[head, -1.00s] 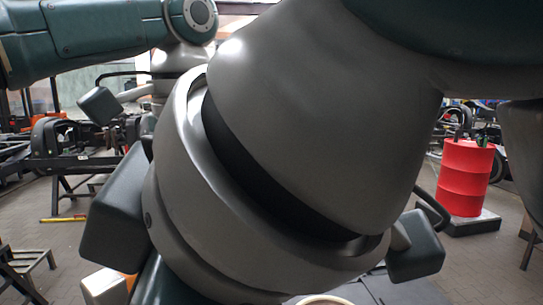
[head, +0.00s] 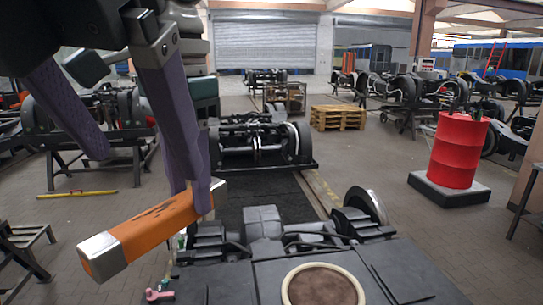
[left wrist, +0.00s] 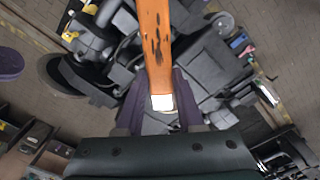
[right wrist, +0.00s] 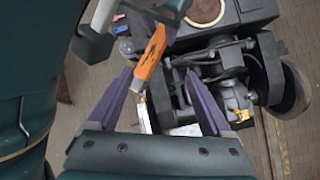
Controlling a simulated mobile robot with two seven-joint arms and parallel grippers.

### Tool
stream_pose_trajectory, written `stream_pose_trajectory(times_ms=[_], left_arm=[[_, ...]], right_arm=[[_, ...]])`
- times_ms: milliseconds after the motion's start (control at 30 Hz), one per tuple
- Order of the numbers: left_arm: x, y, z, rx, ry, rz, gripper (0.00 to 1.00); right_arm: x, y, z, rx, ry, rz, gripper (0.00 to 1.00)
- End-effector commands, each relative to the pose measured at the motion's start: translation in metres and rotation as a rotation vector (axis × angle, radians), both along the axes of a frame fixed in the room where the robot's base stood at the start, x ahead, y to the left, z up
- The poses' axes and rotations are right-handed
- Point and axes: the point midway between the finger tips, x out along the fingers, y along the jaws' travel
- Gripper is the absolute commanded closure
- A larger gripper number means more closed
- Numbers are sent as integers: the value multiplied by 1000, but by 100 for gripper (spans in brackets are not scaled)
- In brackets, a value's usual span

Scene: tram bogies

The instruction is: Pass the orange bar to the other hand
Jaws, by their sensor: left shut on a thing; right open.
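The orange bar (head: 155,222) has metal-coloured ends and dark marks; it slants up to the right in the head view. My left gripper (head: 201,192) is shut on it near its far right end. The left wrist view shows the bar (left wrist: 155,45) between the purple fingers (left wrist: 158,100), reaching out of the picture at the top. My right gripper (head: 140,160) is open and empty, above the bar's free part in the head view. In the right wrist view the bar (right wrist: 149,62) lies beyond and between the parted fingers (right wrist: 165,98); contact does not show.
A red drum (head: 458,150) on a dark base is at the right. Wheelsets (head: 258,142) and pallets (head: 338,118) stand behind.

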Motion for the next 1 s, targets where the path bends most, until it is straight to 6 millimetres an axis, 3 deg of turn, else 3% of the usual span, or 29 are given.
stream_pose_trajectory(times_ms=[500, 700, 1000], left_arm=[[0, 0, 0, 0, 0, 0, 100], [0, 0, 1, 0, 0, 0, 100], [0, 0, 1, 0, -1, 0, 100]], right_arm=[[49, 7, -80, 2, 2, -3, 16], [57, 7, -91, 2, 1, -2, 16], [57, 8, -92, 3, 1, -2, 17]])
